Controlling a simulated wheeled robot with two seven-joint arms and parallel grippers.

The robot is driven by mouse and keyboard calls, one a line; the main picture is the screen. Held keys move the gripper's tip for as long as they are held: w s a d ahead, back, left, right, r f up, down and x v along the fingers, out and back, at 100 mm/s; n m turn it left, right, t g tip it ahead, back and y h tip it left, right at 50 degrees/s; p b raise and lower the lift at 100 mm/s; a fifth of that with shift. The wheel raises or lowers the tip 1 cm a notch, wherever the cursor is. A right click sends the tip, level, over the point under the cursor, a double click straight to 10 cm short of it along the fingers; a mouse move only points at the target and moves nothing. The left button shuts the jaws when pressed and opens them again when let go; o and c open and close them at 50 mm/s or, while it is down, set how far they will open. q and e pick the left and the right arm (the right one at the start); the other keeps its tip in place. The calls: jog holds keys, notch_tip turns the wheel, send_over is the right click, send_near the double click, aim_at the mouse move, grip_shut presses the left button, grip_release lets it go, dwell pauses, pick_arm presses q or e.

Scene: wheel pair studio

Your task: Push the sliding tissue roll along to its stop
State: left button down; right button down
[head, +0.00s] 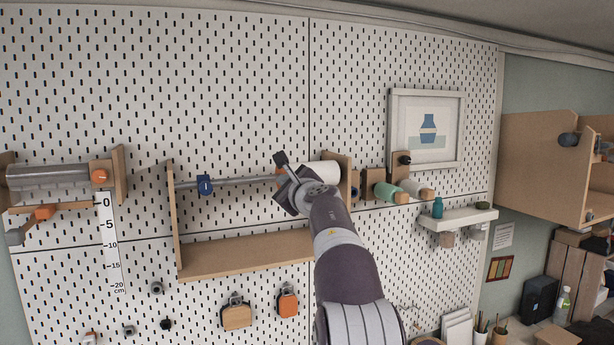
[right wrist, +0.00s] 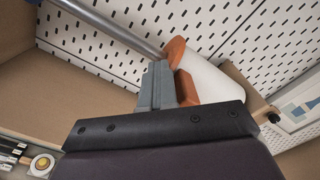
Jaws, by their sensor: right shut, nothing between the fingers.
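The white tissue roll (head: 322,170) sits on a grey rod (head: 240,181) at its right end, close to the right wooden bracket (head: 345,175). An orange end piece (right wrist: 181,65) is on the roll's left side in the right wrist view, with the white roll (right wrist: 208,82) beyond it. My right gripper (head: 281,160) is shut and empty, just left of the orange piece. In the right wrist view its fingers (right wrist: 157,84) appear to lie against that piece; firm contact is unclear. Roll and bracket (right wrist: 243,90) look very close; their junction is partly hidden. My left gripper is out of view.
A blue collar (head: 205,185) sits on the rod at the left. A wooden shelf (head: 245,255) runs below. A second roller with a scale (head: 107,240) is farther left.

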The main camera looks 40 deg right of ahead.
jog(key=shift+s+d, duration=0.1)
jog(key=shift+d, duration=0.3)
dwell(0.8)
jog(key=shift+a, duration=0.1)
